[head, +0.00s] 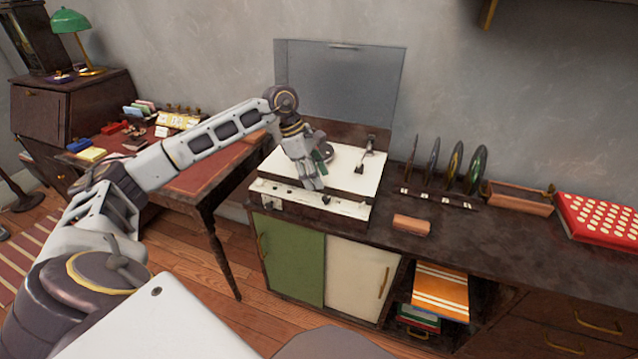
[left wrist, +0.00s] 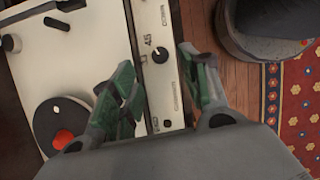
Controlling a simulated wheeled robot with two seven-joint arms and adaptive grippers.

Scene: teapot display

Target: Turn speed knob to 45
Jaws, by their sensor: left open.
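The record player (head: 345,170) stands on the sideboard with its lid raised, a cream deck with a pale control strip along its front. My left gripper (head: 318,183) is above the front of the deck. In the left wrist view its open green-padded fingers (left wrist: 155,62) are on either side of the knob, with nothing held. My right gripper is not in view.
A dark turntable platter with a red centre (left wrist: 62,138) is left of the fingers. A brown block (head: 411,224) lies on the sideboard right of the player. Upright records in a rack (head: 440,195) and a red dotted box (head: 603,222) stand further right.

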